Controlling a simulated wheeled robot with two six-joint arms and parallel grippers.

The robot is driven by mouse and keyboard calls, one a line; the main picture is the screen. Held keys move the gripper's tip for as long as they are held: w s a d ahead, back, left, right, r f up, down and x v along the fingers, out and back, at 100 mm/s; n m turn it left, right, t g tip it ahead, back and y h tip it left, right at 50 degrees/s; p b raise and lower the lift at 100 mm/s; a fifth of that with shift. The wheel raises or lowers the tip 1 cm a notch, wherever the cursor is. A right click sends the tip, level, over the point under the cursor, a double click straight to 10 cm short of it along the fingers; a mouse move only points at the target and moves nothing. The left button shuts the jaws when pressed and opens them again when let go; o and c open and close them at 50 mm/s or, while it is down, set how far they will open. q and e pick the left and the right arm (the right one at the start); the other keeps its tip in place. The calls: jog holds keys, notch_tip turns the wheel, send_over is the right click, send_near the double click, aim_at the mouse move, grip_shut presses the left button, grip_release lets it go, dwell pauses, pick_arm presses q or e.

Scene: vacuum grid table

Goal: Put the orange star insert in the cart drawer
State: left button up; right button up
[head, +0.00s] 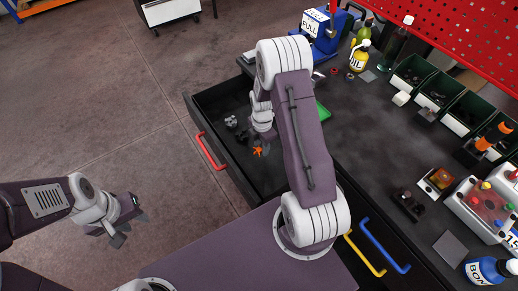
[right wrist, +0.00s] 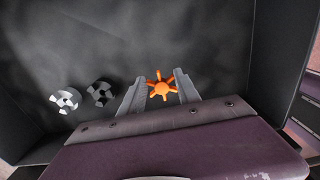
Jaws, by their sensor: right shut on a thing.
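The orange star insert (head: 257,151) shows at the tip of my right gripper (right wrist: 160,86). In the right wrist view the star (right wrist: 161,88) sits between the two grey fingers, which are shut on it. My right gripper reaches down into the open cart drawer (head: 211,103), which has a red handle (head: 212,151). The star is inside the drawer's walls; I cannot tell whether it touches the drawer floor. My left gripper (head: 130,229) is open and empty, over the floor at the lower left, away from the drawer.
Two small inserts, one light (right wrist: 65,100) and one dark (right wrist: 101,93), lie in the drawer beside the star. A wheeled cart (head: 168,10) stands at the back left.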

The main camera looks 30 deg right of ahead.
aim_at(259, 148)
jog(key=shift+w+a+f, duration=0.3)
jog(key=shift+w+f, duration=0.05)
jog(key=shift+w, duration=0.1)
notch_tip(259, 148, down, 3)
jog(key=shift+s+f, duration=0.1)
jog(key=shift+f, duration=0.45)
jog(key=shift+f, duration=0.1)
jog(key=o, duration=1.3)
